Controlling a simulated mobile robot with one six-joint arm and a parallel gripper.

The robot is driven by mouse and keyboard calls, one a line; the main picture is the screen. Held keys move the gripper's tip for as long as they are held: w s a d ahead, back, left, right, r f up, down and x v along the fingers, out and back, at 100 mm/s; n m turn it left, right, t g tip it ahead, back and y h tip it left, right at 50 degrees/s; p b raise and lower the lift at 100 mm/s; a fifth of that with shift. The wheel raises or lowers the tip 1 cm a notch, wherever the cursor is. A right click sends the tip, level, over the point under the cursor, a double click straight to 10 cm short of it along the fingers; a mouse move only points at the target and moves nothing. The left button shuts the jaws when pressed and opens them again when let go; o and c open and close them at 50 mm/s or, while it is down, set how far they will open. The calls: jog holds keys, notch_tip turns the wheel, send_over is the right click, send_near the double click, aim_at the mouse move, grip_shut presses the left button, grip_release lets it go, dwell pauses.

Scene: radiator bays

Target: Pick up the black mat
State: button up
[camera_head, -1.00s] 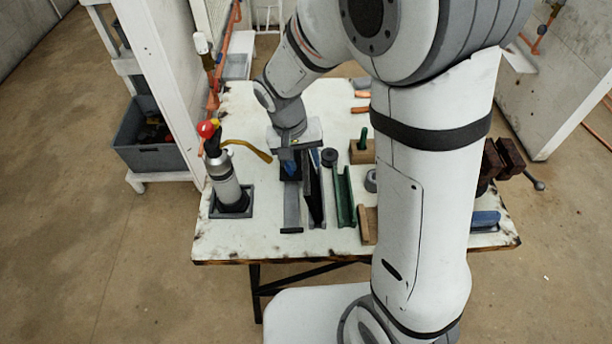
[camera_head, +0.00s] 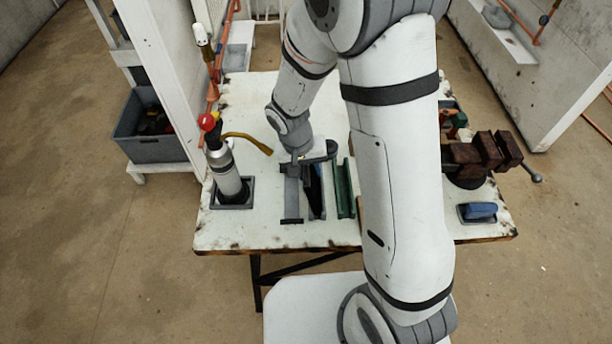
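A dark, narrow, upright piece that may be the black mat (camera_head: 315,192) stands at the right side of a grey rack (camera_head: 292,219) on the workbench. I cannot tell for sure that it is the mat, as my gripper covers its upper end. My gripper (camera_head: 300,172) points down over the back of the rack, close to the dark piece. Its fingertips are hidden against the rack, so I cannot see whether they are apart or closed on anything.
On the white workbench (camera_head: 270,232), a gas torch (camera_head: 225,172) with a red knob stands in a grey holder at left. A green channel (camera_head: 344,190) lies right of the rack. A brown vise (camera_head: 482,155) and a blue item (camera_head: 480,210) are at right. A grey crate (camera_head: 150,150) stands left.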

grip_shut()
